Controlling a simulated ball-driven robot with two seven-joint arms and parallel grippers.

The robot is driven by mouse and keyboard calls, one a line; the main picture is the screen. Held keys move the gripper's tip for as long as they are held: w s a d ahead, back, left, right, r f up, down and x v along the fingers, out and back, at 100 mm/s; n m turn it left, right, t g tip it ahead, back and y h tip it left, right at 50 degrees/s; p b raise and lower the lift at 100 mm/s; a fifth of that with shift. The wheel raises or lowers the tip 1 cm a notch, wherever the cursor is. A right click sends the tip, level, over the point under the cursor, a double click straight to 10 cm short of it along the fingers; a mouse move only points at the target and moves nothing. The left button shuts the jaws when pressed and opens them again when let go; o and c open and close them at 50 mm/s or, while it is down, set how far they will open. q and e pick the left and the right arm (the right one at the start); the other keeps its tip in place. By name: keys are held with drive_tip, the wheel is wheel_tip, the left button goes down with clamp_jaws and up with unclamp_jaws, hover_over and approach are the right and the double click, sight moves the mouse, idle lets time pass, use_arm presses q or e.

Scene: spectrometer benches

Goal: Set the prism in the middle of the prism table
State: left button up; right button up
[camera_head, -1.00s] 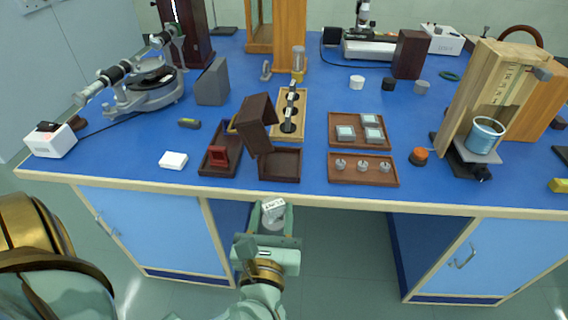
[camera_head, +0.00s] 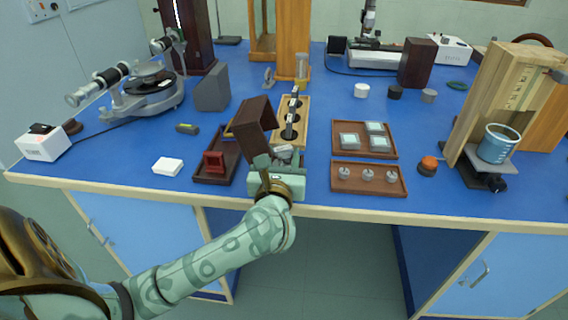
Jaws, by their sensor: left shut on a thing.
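My left gripper (camera_head: 275,168) is over the front of the open brown box (camera_head: 253,120), near the table's front edge. It is shut on a small pale grey piece, which looks like the prism (camera_head: 284,152). The fingers and the box partly hide it, so its exact shape is unclear. The prism table (camera_head: 152,83) is the dark disc on the grey spectrometer (camera_head: 150,103) at the far left, well away from my gripper. Its top looks bare apart from small details I cannot make out. My right gripper is out of view.
A grey wedge block (camera_head: 212,90) stands between the box and the spectrometer. A brown tray with a red stand (camera_head: 214,163) and a white block (camera_head: 168,166) lie left of my gripper. Trays with small parts (camera_head: 368,178) lie to its right.

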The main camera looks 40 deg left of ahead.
use_arm(q)
drive_tip(key=shift+f, duration=0.8)
drive_tip(key=o, duration=1)
drive_tip(key=shift+d, duration=0.1)
